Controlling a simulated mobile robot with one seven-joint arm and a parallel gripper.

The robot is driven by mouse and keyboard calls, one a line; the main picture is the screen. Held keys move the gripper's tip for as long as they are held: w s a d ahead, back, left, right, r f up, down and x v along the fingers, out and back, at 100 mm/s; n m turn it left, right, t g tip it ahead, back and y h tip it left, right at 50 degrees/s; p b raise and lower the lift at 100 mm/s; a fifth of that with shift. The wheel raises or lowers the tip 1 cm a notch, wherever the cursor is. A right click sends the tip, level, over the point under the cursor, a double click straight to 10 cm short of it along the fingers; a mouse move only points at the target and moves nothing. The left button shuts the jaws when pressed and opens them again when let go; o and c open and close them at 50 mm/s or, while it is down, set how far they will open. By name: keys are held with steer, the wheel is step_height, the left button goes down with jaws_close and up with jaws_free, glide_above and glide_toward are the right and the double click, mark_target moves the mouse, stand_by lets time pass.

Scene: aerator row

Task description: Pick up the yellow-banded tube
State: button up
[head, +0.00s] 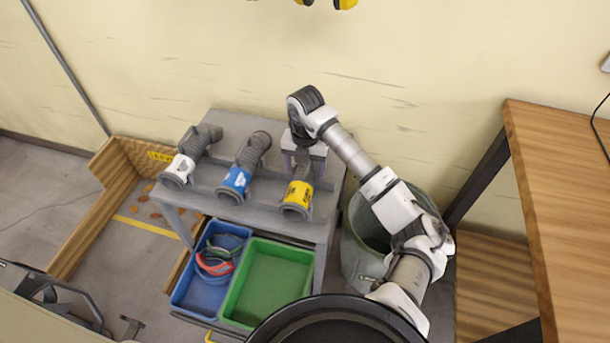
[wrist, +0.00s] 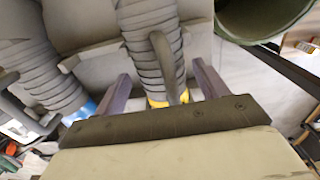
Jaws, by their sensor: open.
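The yellow-banded tube (head: 297,195) is grey and ribbed and lies at the right end of the row on the grey cart (head: 238,121). Its open end faces the front. My gripper (head: 304,163) is over its rear part, which is largely hidden in the head view. In the wrist view the fingers of my gripper (wrist: 162,72) are apart, one on each side of the ribbed tube (wrist: 148,45). A bit of its yellow band shows near the palm. I cannot tell whether either finger touches the tube.
A blue-banded tube (head: 236,181) and a white-banded tube (head: 179,168) lie to the left on the cart. A blue bin (head: 190,290) and green bin (head: 270,282) sit below. A green barrel (head: 362,255) stands right of the cart, and a wooden table (head: 570,190) farther right.

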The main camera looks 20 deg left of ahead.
steer(key=c, duration=1.3)
